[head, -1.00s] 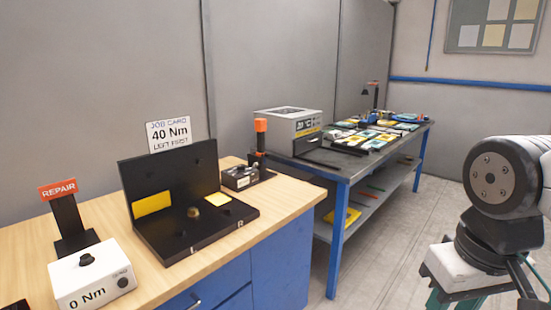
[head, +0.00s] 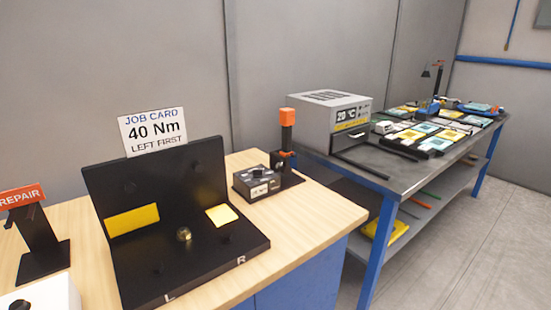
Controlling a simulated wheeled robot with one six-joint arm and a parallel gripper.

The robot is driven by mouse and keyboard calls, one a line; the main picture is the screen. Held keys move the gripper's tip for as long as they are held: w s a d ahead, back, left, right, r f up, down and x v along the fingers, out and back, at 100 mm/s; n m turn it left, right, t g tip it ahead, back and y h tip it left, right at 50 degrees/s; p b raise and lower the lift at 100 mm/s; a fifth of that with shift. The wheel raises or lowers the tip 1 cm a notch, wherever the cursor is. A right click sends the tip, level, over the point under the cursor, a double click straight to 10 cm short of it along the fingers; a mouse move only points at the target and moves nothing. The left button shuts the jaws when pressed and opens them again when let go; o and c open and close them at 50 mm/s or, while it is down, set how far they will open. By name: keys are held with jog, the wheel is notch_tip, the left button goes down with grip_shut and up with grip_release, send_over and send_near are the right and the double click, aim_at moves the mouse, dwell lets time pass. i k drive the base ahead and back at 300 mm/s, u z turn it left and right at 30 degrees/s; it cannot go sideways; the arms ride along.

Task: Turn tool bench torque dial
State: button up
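The white box (head: 58,290) with the black torque dial (head: 19,306) is at the lower left corner of the head view, on the wooden bench (head: 310,222). Only part of its top and the upper part of the dial show; its front with the reading is cut off. The job card (head: 153,132) reads "40 Nm, LEFT FIRST" and stands behind the black fixture (head: 205,262), which is marked L and R. My gripper is not in view.
A red REPAIR sign (head: 20,196) on a black stand is behind the white box. A small dark box with a knob (head: 257,183) and an orange-topped post (head: 287,130) stand at the back right. A metal table (head: 345,160) carries a grey oven-like box (head: 330,115).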

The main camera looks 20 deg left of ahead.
aim_at(257, 173)
jog(key=u, duration=0.25)
jog(key=i, duration=0.7)
jog(key=u, duration=0.75)
jog(key=i, duration=0.4)
jog(key=u, duration=0.35)
